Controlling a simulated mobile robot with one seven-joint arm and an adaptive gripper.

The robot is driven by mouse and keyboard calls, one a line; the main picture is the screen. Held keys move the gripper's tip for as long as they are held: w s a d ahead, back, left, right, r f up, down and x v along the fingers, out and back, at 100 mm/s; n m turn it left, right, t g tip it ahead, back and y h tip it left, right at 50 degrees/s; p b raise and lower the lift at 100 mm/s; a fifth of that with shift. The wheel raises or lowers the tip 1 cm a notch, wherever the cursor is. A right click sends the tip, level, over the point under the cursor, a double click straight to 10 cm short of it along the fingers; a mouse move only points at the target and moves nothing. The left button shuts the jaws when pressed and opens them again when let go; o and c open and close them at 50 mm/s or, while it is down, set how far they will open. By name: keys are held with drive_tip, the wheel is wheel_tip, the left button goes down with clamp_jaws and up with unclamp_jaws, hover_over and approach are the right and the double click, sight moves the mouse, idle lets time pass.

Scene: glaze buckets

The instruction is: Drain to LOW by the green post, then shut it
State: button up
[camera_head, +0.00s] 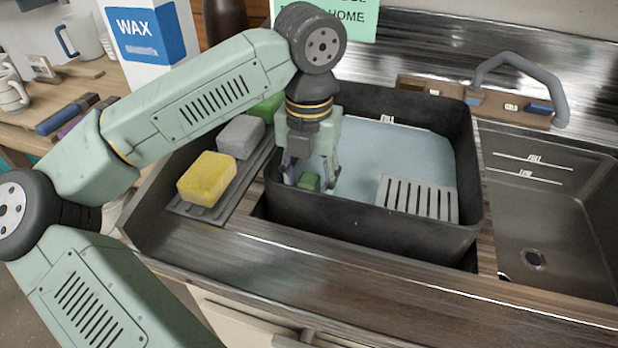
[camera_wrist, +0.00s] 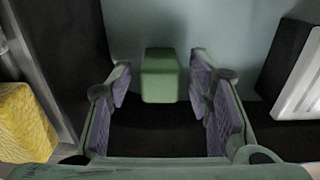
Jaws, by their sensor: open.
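A black basin (camera_head: 375,222) holds pale blue liquid (camera_head: 400,150). The green post (camera_head: 309,182) stands inside it near the front-left corner; its blocky top also shows in the wrist view (camera_wrist: 160,75). My gripper (camera_head: 310,173) is open and points down into the basin, with a finger on either side of the post. In the wrist view the post shows between the fingertips with gaps on both sides. A small white mark (camera_head: 388,119) is on the basin's back wall; its lettering is too small to read. The outlet below the post is hidden.
A pale slotted grate (camera_head: 418,198) is at the basin's front right. A metal sink (camera_head: 552,215) with two marked lines is at the right, with a grey tap (camera_head: 520,68) behind. Yellow (camera_head: 207,178), grey (camera_head: 240,136) and green blocks stand on a dark rack at the left.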

drive_tip(key=shift+c, duration=0.2)
clamp_jaws()
idle(0.5)
